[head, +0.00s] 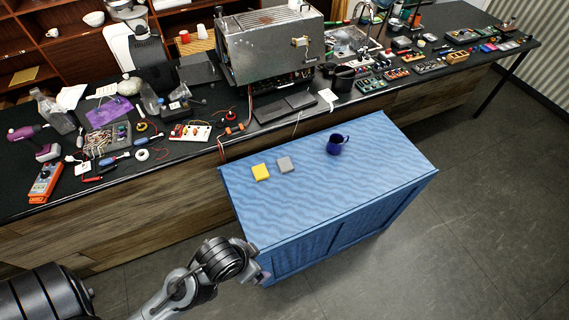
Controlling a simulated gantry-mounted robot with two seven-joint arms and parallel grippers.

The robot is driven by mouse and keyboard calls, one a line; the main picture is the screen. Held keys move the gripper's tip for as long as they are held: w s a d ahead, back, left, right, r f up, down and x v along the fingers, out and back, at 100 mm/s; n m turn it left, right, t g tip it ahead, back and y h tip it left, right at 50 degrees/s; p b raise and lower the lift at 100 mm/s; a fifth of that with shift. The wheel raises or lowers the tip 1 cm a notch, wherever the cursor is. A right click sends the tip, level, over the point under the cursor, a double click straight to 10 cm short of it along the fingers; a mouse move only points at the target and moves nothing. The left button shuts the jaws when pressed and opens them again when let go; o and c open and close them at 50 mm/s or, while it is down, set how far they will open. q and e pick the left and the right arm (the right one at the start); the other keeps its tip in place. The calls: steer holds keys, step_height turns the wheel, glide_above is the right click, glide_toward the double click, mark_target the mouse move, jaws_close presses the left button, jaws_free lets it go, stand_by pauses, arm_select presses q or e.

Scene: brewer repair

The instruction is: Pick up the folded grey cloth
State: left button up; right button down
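A small folded grey cloth (286,164) lies flat on the blue cabinet top (335,190), left of its middle. A yellow pad (261,172) lies just left of it, with a narrow gap between them. My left arm comes in from the lower left. Its end (262,274) is by the cabinet's near left corner, well short of the cloth and apart from it. The fingers are too small and partly hidden to tell whether they are open. My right gripper does not show.
A dark blue mug (336,144) stands on the cabinet top, right of the cloth. Behind, a long black workbench (205,150) carries an opened brewer (270,48), tools, wires and electronics. The near and right parts of the cabinet top are clear. Open floor lies to the right.

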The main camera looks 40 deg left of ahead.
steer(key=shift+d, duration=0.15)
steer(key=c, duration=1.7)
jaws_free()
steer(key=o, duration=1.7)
